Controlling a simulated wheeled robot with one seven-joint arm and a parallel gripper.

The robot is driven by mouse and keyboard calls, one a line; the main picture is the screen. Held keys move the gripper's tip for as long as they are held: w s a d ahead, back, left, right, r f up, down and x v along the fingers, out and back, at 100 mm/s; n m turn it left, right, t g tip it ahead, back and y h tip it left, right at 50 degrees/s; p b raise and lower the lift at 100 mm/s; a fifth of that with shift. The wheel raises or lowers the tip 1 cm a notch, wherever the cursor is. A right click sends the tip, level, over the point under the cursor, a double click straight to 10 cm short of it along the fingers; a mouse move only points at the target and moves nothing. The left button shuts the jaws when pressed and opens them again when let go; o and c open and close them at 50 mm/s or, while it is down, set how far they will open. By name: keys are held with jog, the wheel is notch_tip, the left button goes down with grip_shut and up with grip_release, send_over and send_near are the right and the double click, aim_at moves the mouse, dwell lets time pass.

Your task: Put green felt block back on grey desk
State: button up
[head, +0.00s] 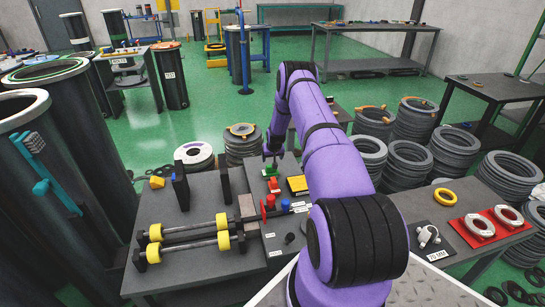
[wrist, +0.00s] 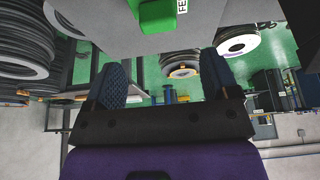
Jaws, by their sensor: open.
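The green felt block (wrist: 157,14) sits on the grey desk (wrist: 110,18) at the top of the wrist view, which looks upside down. A white label starting "FE" lies beside it. In the head view the small green block (head: 269,171) shows on the far part of the grey desk (head: 205,193). My gripper (head: 272,157) is just above and behind it, partly hidden by my purple arm. In the wrist view my gripper (wrist: 164,80) has its two dark fingers wide apart with nothing between them. The block lies beyond the fingertips, apart from them.
A red piece (head: 273,185) and a yellow block (head: 297,185) stand near the green block. Black uprights (head: 180,188) and a rod rig with yellow collars (head: 222,223) stand to the left. Stacked grey rings (head: 408,165) crowd the floor at right.

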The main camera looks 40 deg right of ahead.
jog(key=w+a+r+n, duration=0.1)
jog(key=a+r, duration=0.3)
jog(key=r, duration=0.5)
jog(key=w+a+r, duration=0.1)
jog(key=a+r, duration=0.2)
jog(key=r, duration=0.6)
jog(key=w+a+r+n, duration=0.1)
jog(key=a+r, duration=0.3)
jog(key=r, duration=0.5)
jog(key=s+a+r+n, duration=0.1)
jog(key=s+a+r, duration=0.3)
jog(key=a+r, duration=0.45)
jog(key=s+a+r, duration=0.3)
jog(key=a+r, duration=0.3)
jog(key=r, duration=0.6)
jog(key=s+a+r+n+t+y, duration=0.1)
jog(key=s+a+r, duration=0.55)
jog(key=s, duration=0.25)
jog(key=s+a+r+n, duration=0.1)
jog(key=s+a+r, duration=0.5)
jog(key=s+a, duration=0.5)
jog(key=s, duration=0.8)
jog(key=s+a+f+n+y, duration=0.1)
jog(key=s+a, duration=0.2)
jog(key=s, duration=0.8)
jog(key=shift+a, duration=0.15)
